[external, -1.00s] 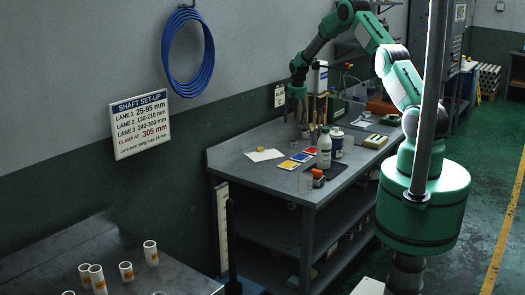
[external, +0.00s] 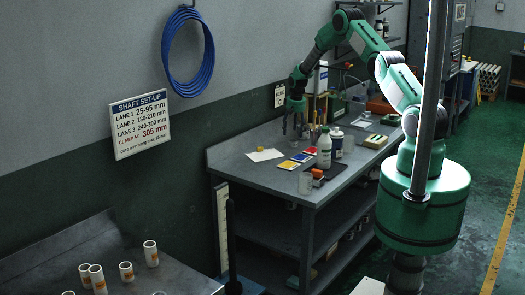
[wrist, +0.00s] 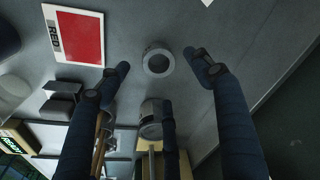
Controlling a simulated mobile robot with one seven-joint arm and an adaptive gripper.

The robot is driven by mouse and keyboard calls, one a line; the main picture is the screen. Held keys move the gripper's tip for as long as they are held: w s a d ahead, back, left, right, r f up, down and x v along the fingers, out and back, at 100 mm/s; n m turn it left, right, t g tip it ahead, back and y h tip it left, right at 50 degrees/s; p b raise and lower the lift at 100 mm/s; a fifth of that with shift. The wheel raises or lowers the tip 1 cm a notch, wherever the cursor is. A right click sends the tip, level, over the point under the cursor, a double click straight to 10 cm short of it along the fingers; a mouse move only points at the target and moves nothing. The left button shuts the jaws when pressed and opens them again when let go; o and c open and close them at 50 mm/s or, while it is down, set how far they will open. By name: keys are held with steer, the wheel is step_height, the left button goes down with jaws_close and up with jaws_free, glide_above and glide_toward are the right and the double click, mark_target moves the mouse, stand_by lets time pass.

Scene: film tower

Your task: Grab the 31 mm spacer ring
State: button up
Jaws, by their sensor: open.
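A grey spacer ring (wrist: 157,62) with a dark open centre shows in the wrist view on the grey bench top. No size marking is readable on it. My gripper (wrist: 160,80) has dark fingers spread apart, with the ring seen between and just beyond the tips. The fingers appear empty, and I cannot tell the exact gap to the ring. In the external view my gripper (external: 296,122) points down over the back part of the bench. I cannot make out the ring there.
A red card (wrist: 74,36) lies left of the ring. A cylindrical part (wrist: 151,117) is close by, partly behind a finger. In the external view a white bottle (external: 324,150) and coloured cards (external: 301,157) stand or lie in front.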

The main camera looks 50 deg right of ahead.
mark_target(293, 143)
steer(key=shift+f, duration=0.1)
steer(key=shift+w+d+f, duration=0.1)
steer(key=shift+f, duration=1.15)
steer(key=shift+w+d+f, duration=0.1)
steer(key=shift+f, duration=1.15)
steer(key=c, duration=1.3)
